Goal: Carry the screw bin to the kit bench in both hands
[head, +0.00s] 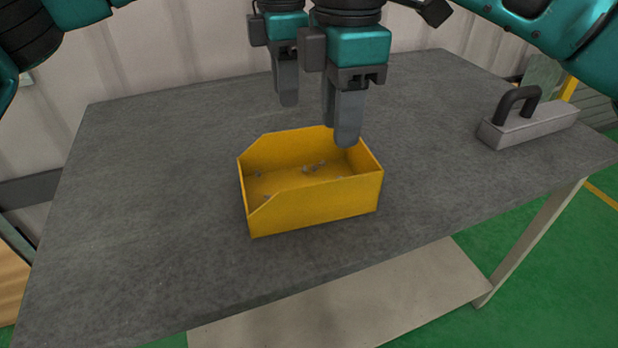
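The yellow screw bin (315,205) stands upright on the grey bench top (150,220), with several small screws inside. Its low notched end faces left. My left gripper (288,100) hangs fingers down, behind the bin and apart from it in the picture. My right gripper (342,138) points down at the bin's far right, its fingertips overlapping the far rim in the picture. I cannot tell whether they touch the rim. The fingers of both grippers line up with the view, so their opening is unclear. Neither gripper visibly holds the bin.
A grey metal block with a black handle (528,125) stands at the bench's right end. A pale wall (160,65) rises behind the bench. The bench top left of the bin is clear. Green floor (560,260) shows at the right.

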